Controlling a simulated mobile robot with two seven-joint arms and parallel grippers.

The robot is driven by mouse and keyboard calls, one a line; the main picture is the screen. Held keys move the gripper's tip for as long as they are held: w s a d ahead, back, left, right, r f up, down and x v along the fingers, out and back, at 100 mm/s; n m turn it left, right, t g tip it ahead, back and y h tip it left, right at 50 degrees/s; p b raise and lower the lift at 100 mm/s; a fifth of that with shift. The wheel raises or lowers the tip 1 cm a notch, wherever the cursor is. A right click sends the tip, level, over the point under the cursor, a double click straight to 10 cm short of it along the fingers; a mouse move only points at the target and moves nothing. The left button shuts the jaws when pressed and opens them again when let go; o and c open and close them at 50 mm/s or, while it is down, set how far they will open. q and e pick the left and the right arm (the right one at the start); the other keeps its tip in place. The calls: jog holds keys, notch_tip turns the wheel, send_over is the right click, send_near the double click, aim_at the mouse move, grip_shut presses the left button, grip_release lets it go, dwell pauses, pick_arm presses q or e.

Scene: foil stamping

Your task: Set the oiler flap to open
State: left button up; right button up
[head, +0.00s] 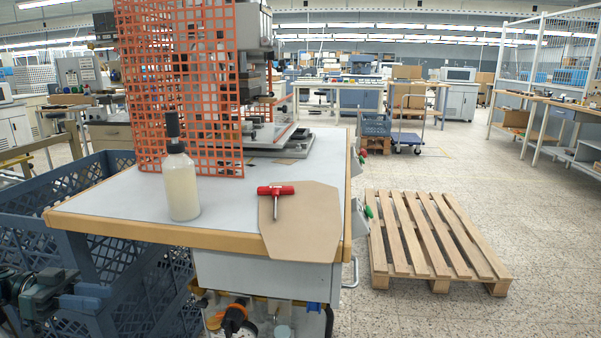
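Under the front edge of the press table, a row of air-service fittings shows at the bottom of the head view. It has an orange and black knob (234,318), yellowish fittings and a pale round part (283,331). I cannot make out the oiler flap or its position among them; the lower part is cut off by the frame. My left gripper (88,299) is at the lower left, in front of the blue crate and well left of the fittings. I cannot tell whether its fingers are apart. My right gripper is not in view.
The table (120,208) carries a bottle (181,186), a red-handled tool (276,191) on a brown sheet (310,225), and a press behind an orange guard (175,75). A blue crate (95,170) stands left. A handle (351,273) juts out right. A pallet (432,235) lies right.

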pick_arm(q)
jog(key=s+d+f+t+y, duration=0.1)
jog(key=s+d+f+t, duration=0.15)
jog(key=d+f, duration=0.5)
jog(key=s+d+f+t, duration=0.2)
jog(key=d+f+t, duration=0.2)
jog(key=d+f, duration=0.3)
jog(key=s+d+r+n+y, duration=0.1)
jog(key=s+d+y, duration=0.35)
jog(key=s, duration=0.45)
jog(key=s+d+r+n+y, duration=0.1)
jog(key=s+d+y, duration=0.4)
jog(key=s, duration=0.5)
jog(key=w+d+r+n+t+y+p, duration=0.1)
jog(key=w+d+r+n+y+p, duration=0.2)
jog(key=p, duration=1.4)
notch_tip(320, 180, up, 4)
jog(key=w+d+n, duration=0.1)
jog(key=w+n, duration=0.1)
jog(key=n, duration=0.4)
jog(key=shift+d+t+p, duration=0.15)
jog(key=shift+t+p, duration=0.2)
jog(key=shift+p, duration=0.05)
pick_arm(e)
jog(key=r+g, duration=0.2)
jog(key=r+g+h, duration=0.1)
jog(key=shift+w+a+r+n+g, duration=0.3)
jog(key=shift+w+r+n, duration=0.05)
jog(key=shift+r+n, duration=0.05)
